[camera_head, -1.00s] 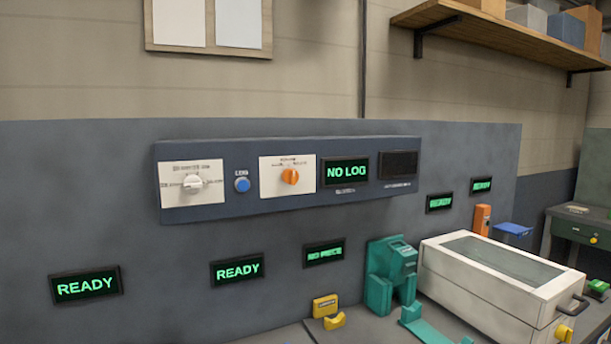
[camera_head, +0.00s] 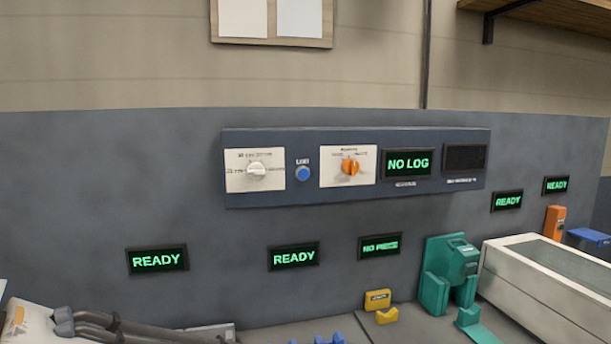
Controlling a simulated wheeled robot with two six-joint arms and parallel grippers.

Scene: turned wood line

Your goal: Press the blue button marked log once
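The blue button (camera_head: 303,173) is a small round knob on a dark blue panel (camera_head: 400,196) fixed to the grey wall. A small label, blurred but seemingly LOG, sits just above it. It lies between a white plate with a white dial (camera_head: 257,169) on its left and a white plate with an orange dial (camera_head: 350,166) on its right. A display (camera_head: 408,163) on the panel reads NO LOG in green. Nothing covers the button. I cannot make out either gripper in the head view.
Several wall displays glow below and right of the panel, including a READY display (camera_head: 157,260). A yellow block (camera_head: 378,300), a green fixture (camera_head: 450,275) and a white box (camera_head: 550,280) stand on the bench. Dark rods (camera_head: 130,328) show at lower left. The space before the panel looks clear.

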